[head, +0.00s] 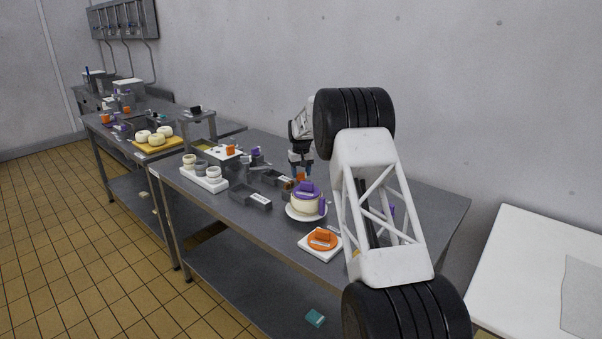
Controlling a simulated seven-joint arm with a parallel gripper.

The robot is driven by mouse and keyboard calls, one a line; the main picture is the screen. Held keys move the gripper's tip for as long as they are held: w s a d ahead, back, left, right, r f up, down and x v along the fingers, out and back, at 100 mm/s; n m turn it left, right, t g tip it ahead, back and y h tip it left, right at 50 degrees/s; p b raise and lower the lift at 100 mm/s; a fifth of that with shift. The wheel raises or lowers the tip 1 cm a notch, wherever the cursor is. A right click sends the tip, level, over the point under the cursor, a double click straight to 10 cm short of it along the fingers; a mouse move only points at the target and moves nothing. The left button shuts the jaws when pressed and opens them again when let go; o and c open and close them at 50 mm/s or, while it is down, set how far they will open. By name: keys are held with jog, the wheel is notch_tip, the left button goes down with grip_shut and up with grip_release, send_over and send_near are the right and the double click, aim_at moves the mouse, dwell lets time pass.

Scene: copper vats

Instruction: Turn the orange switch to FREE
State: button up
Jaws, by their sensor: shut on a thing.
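An orange round dial with a raised orange grip (322,239) sits on a white square base near the table's front edge. It looks like a rotary switch; no FREE marking can be read. My gripper (300,172) points down farther back, behind a purple-and-cream round object (307,196). Its fingers are shut on a small orange piece (300,178), partly hidden behind the purple top. I cannot tell what the orange piece belongs to. The gripper is apart from the front dial.
The purple-and-cream object stands on a white plate. Grey trays (250,196) and a white rack (205,179) of round pieces stand left. Another orange piece (230,149) sits on a white plate at the back. My arm covers the table's right part.

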aim_at(301, 173)
jog(key=m, duration=0.5)
jog(key=shift+r+m, duration=0.1)
jog(key=shift+m, duration=0.3)
jog(key=m, duration=0.5)
jog(key=shift+m, duration=0.4)
jog(key=o, duration=0.9)
jog(key=shift+o, duration=0.2)
jog(key=shift+r, duration=3.85)
